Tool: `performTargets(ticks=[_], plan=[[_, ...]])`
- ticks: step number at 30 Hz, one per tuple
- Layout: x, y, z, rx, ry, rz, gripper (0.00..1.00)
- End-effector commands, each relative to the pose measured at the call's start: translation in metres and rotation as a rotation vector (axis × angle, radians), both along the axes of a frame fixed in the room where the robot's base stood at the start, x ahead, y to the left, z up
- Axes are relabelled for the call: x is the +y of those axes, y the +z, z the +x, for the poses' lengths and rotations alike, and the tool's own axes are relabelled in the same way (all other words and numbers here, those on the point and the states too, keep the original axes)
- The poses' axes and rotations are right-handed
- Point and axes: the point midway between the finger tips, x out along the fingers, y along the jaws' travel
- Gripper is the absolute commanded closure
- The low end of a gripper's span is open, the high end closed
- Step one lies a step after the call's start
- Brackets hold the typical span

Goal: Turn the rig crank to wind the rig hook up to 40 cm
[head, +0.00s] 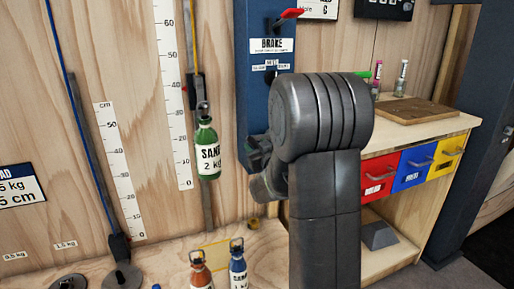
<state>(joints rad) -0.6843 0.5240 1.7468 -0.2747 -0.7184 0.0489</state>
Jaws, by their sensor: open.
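The blue rig post (262,75) stands at the centre, with a BRAKE label (271,45) and a red-handled lever (288,14) near its top. A green bottle marked SAND 2 kg (208,150) hangs from the rig hook (203,107), beside a white centimetre scale (173,90); the exact height is hard to read. My gripper (257,168) is open at the lower part of the post, partly covered by my arm. The rig crank cannot be made out; my arm covers that area. I cannot tell whether the fingers touch it.
An orange bottle (201,276) and a blue bottle (238,270) stand below on the wooden base. A second scale (120,170) and dark discs are at left. At right is a wooden bench with red (380,177), blue (413,168) and yellow (446,158) drawers.

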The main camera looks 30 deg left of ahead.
Motion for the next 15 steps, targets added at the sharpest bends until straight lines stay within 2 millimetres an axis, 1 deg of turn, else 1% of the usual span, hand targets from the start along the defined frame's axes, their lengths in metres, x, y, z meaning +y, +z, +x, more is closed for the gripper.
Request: performTargets(ticks=[2, 3, 8, 9, 15], plan=[[0.0, 0.0001, -0.0002, 0.0, 0.0, 0.0, 0.57], [-0.0001, 0.0001, -0.0001, 0.0, 0.0, 0.0, 0.61], [-0.0001, 0.0002, -0.0003, 0.0, 0.0, 0.0, 0.92], [-0.0001, 0.0002, -0.0003, 0.0, 0.0, 0.0, 1.0], [-0.0004, 0.0014, -0.0002, -0.001, 0.0, 0.002, 1.0]])
